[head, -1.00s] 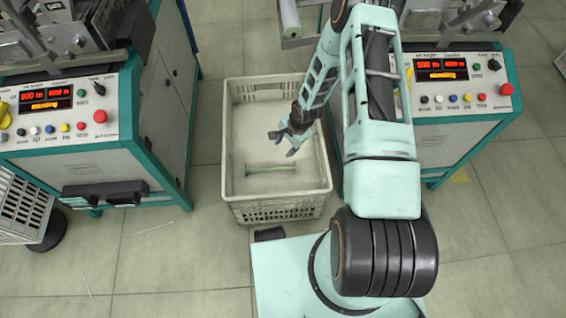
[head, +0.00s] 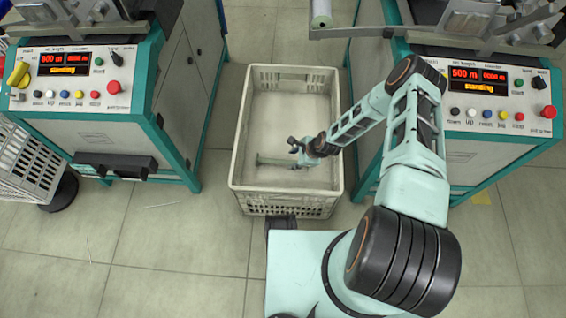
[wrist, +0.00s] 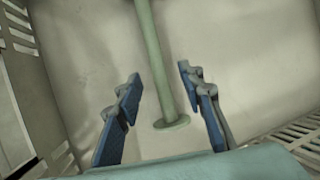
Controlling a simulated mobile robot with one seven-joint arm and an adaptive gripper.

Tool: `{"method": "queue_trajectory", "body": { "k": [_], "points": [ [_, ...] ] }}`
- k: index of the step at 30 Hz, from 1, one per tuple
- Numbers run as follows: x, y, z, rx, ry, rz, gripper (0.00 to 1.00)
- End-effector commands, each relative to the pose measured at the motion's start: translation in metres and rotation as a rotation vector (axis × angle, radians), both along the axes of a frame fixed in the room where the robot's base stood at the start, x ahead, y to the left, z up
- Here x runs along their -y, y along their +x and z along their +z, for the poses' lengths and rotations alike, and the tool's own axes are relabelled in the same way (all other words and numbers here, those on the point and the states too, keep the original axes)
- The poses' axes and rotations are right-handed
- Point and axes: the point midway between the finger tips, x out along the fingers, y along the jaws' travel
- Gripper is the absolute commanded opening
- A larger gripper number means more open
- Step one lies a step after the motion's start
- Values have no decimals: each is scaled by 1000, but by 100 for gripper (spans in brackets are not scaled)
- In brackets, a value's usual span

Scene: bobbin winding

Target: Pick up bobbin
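The bobbin (head: 274,161) is a thin pale green rod with a round flange at each end. It lies on the floor of the white crate (head: 237,186), and its right part is hidden by my gripper (head: 300,155). In the wrist view the bobbin's shaft (wrist: 152,55) runs between the two blue-padded fingers of my gripper (wrist: 158,75). The fingers are apart, with a gap on each side of the shaft. One flange shows close to the palm; the far end is out of the picture. I cannot tell the exact height of the fingertips over the bobbin.
The crate's walls rise around my gripper; the slotted wall (wrist: 300,140) is close at the right in the wrist view. Winding machines stand left (head: 90,120) and right (head: 480,110) of the crate. Otherwise the crate looks empty.

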Motion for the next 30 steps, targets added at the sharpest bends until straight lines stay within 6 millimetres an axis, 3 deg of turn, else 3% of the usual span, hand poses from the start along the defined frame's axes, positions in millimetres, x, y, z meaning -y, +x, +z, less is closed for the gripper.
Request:
{"method": "queue_trajectory", "body": {
  "k": [4, 9, 18, 27, 30],
  "points": [
    [-5, 2, -26, -1, 0, 2, 36],
    [-12, 8, -43, 0, -1, 2, 36],
    [-14, 9, -45, -1, 0, 2, 36],
    [-14, 9, -45, -1, 0, 1, 3],
    [-14, 9, -45, -1, 0, 1, 0]
  ]
}}
